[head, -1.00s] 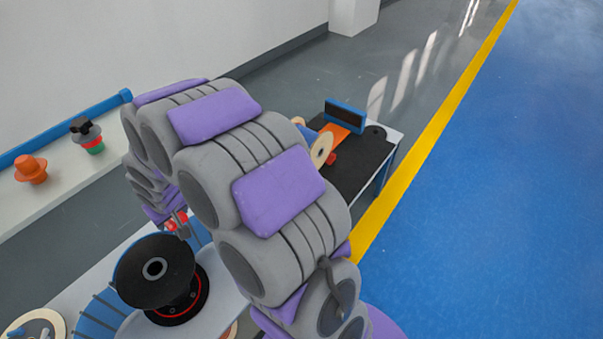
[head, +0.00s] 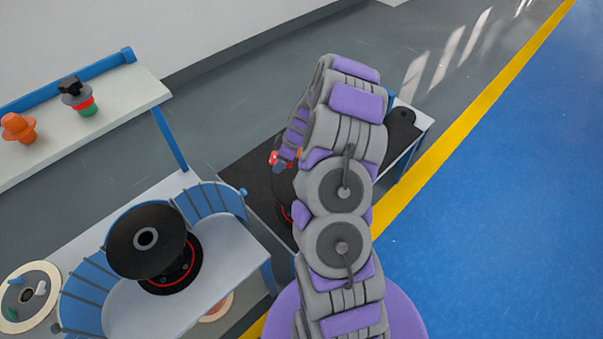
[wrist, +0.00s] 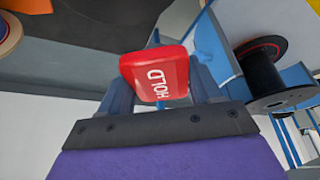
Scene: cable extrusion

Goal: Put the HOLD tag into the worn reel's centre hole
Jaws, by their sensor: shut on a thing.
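My gripper (wrist: 162,88) is shut on the red HOLD tag (wrist: 158,72), its white lettering facing the wrist camera. In the head view the tag is a small red spot (head: 274,158) at the end of my arm. A black reel (head: 147,240) with a grey-rimmed centre hole stands on the table at left, well apart from the tag. A second dark reel (head: 282,186) with a red ring below is mostly hidden behind my arm; its hole cannot be seen. A black reel (wrist: 262,72) also shows at right in the wrist view. I cannot tell which reel is worn.
A curved blue slatted fence (head: 212,200) surrounds part of the left reel. A shelf (head: 120,92) holds an orange part (head: 17,127) and a black-topped part (head: 77,97). A cream disc (head: 12,318) lies at lower left. Blue floor at right is clear.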

